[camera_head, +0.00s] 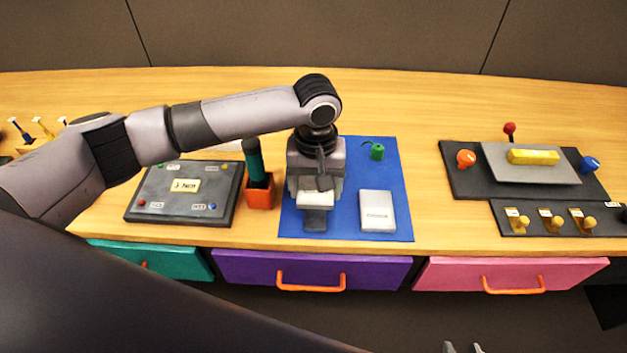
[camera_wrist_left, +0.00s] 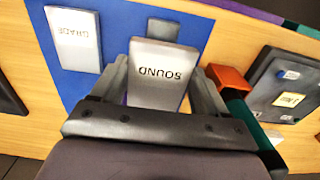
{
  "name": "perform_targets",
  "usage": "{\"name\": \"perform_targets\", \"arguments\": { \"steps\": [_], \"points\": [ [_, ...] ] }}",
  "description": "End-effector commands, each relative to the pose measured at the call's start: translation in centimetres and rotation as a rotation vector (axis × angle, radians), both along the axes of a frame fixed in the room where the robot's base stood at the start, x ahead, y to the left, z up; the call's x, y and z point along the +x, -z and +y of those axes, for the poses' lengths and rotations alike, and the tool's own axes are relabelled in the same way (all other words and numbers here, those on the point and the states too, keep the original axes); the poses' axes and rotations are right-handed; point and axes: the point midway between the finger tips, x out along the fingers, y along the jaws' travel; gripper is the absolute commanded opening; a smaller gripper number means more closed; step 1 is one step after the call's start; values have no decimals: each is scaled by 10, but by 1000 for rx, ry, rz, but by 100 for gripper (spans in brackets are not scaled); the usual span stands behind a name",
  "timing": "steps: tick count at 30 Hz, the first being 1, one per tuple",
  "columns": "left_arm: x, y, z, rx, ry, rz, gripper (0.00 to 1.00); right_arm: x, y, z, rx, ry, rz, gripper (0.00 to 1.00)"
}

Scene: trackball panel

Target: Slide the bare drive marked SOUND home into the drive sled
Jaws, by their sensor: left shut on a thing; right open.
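My left gripper (camera_head: 317,190) is shut on the bare drive marked SOUND, a pale flat block, above the blue mat. The drive (camera_wrist_left: 155,75) shows between the two fingers in the left wrist view, its label upside down. A dark grey piece, seemingly the drive sled (camera_head: 316,219), lies at the mat's front edge, partly hidden by the gripper and drive. It also shows beyond the drive in the left wrist view (camera_wrist_left: 163,29). I cannot tell whether drive and sled touch. My right gripper (camera_head: 462,347) is open at the bottom edge, only its fingertips showing.
A second pale drive (camera_head: 377,211) lies on the blue mat (camera_head: 345,225) to the right. A green knob-like piece (camera_head: 377,152) stands behind it. An orange holder (camera_head: 260,193) with a dark green handle is close left. Dark panels flank the mat; drawers lie below.

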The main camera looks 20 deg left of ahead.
Motion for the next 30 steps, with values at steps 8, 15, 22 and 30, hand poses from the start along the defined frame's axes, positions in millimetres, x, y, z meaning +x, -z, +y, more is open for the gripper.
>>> {"name": "perform_targets", "arguments": {
  "steps": [8,15,22,30],
  "points": [
    [0,0,0,-1,0,0,50,0,0,0,0,0,0,43],
    [0,16,0,0,-1,1,50,0,4,0,-1,1,0,43],
    [0,38,0,0,1,1,50,0,10,0,-1,1,0,43],
    [0,53,0,-1,0,0,50,0,13,0,-1,1,0,43]
  ]
}}
